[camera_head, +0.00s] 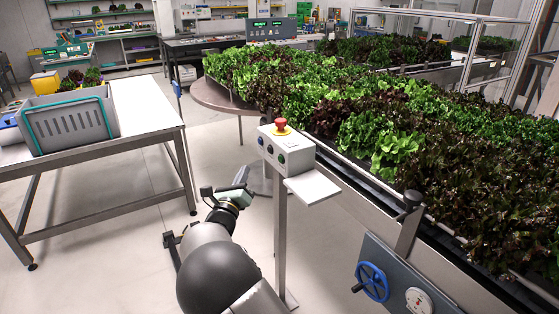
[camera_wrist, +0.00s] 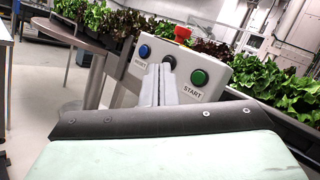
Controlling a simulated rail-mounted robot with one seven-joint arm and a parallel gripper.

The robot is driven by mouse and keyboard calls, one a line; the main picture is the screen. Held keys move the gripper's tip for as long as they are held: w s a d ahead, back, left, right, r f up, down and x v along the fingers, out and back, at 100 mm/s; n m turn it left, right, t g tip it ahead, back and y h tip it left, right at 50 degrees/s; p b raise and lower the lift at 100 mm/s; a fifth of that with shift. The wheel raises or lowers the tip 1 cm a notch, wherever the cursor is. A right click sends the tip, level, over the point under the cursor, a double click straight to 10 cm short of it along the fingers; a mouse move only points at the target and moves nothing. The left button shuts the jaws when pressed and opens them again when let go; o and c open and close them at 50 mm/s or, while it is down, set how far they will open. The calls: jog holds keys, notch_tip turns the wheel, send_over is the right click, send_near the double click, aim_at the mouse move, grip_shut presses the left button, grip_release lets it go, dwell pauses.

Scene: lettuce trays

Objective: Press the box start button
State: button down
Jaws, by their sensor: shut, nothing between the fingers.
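The grey control box (camera_head: 292,152) stands on a post beside the lettuce bed in the head view. In the wrist view, the box (camera_wrist: 222,78) shows a green button (camera_wrist: 199,78) marked START at right, a dark button (camera_wrist: 169,62) in the middle and a blue button (camera_wrist: 145,51) marked RESET at left. A red mushroom button (camera_wrist: 182,34) is on top. My gripper (camera_wrist: 161,68) is shut and empty. Its tips appear just below the dark button, left of the green one; the remaining gap to the panel is unclear. In the head view, my gripper (camera_head: 243,173) is left of the box.
A pale shelf plate (camera_head: 312,188) juts from the post on the right. The lettuce bed (camera_head: 388,205) runs behind and right, with a blue handwheel (camera_head: 373,282) near its front. A white table (camera_head: 136,112) with a grey crate (camera_head: 70,124) stands left. Open floor lies between.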

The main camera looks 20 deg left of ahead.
aim_at(280, 159)
jog(key=w+d+b, duration=0.1)
jog(key=w+d, duration=0.5)
jog(key=shift+w, duration=0.15)
jog(key=shift+d, duration=0.1)
dwell(2.1)
jog(key=shift+w+d, duration=0.2)
jog(key=shift+w, duration=0.1)
